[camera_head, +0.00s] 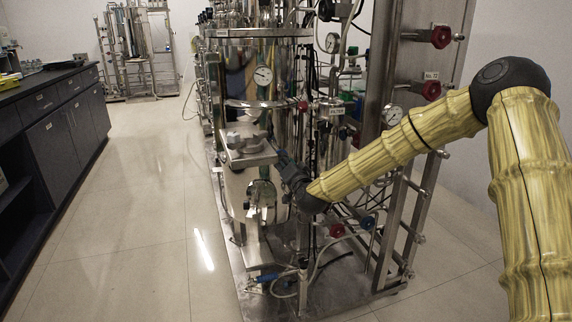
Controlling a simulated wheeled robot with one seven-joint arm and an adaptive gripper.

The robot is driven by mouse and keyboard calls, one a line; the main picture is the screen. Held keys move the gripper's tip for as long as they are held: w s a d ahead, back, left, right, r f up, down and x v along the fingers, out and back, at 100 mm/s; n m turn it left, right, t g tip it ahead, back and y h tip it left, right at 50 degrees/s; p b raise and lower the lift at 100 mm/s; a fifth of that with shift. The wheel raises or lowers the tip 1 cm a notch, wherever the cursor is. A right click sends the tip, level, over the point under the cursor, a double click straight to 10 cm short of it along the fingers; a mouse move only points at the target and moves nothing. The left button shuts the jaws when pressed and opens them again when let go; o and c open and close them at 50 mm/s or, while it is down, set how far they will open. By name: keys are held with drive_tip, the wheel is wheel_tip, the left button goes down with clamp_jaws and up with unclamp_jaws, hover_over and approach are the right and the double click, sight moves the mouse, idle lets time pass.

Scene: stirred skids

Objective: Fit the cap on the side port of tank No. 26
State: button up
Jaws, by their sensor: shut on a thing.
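A shiny steel tank (262,55) with a round dial gauge stands in the middle of the head view. A grey metal fitting (247,150) with a knobbed top juts from its lower front; I cannot tell whether it is the side port. My yellow arm reaches in from the right, and its dark wrist ends at the tank's lower front. My gripper (264,190) is just below and right of the fitting, small and cluttered in view. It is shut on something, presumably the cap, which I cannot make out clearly. No tag reading No. 26 is legible.
A tag reading No. 12 (431,76) hangs on the right frame, near red valve handles (440,37). A dark cabinet (66,135) lines the left wall. The tiled floor between is clear.

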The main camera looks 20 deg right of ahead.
drive_tip(key=shift+w, duration=0.6)
idle(0.8)
idle(0.4)
drive_tip(key=o, duration=1.2)
drive_tip(key=o, duration=0.3)
drive_tip(key=shift+o, duration=0.2)
drive_tip(key=shift+s, duration=0.15)
drive_tip(key=s+p, duration=0.1)
drive_tip(key=s, duration=0.6)
drive_tip(key=shift+s, duration=0.35)
drive_tip(key=shift+d, duration=0.1)
